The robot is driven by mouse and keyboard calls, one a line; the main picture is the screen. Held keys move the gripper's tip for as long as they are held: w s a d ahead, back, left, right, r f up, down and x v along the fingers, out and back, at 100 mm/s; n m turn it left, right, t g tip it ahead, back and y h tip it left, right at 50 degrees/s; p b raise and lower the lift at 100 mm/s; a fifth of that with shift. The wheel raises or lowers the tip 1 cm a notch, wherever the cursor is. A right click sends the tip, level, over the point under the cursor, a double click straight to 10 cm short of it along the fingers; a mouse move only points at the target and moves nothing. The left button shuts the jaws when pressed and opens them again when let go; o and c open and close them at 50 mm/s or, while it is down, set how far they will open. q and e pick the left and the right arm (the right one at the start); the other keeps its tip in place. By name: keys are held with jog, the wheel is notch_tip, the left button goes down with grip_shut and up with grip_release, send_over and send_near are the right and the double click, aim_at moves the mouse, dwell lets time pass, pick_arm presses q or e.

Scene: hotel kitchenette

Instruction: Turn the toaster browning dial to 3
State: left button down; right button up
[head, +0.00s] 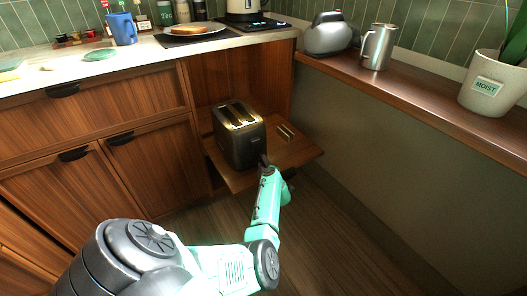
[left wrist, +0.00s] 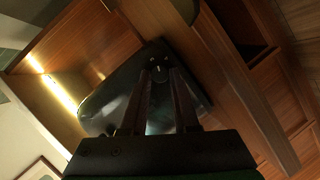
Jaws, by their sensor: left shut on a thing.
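The dark toaster (head: 240,147) with two top slots stands on a pulled-out wooden board (head: 293,152) below the counter. My left gripper (head: 264,161) reaches its lower right front corner. The left wrist view shows the toaster's dark body (left wrist: 108,101) and my left gripper's two fingers (left wrist: 160,76) closed in on a small dark round dial (left wrist: 157,52) with pale marks. The dial's setting is too dark and small to read. In the head view the dial is hidden by the gripper. My right gripper is not in view.
A metal slot handle (head: 287,131) lies in the board right of the toaster. A wooden ledge (head: 420,95) at the right holds a silver kettle-like appliance (head: 328,36), a steel pitcher (head: 379,47) and a white plant pot (head: 492,86). The counter holds a blue mug (head: 122,29) and a plate of toast (head: 189,31).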

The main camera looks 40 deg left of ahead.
pick_arm(q)
jog(key=shift+s+a+f+n+t, duration=0.15)
jog(key=shift+n+t, duration=0.25)
jog(key=shift+n, duration=0.2)
jog(key=shift+n+b, duration=0.3)
jog(key=shift+b, duration=0.05)
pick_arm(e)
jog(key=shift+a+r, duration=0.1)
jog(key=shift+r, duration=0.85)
pick_arm(q)
jog(key=c, duration=0.7)
grip_release()
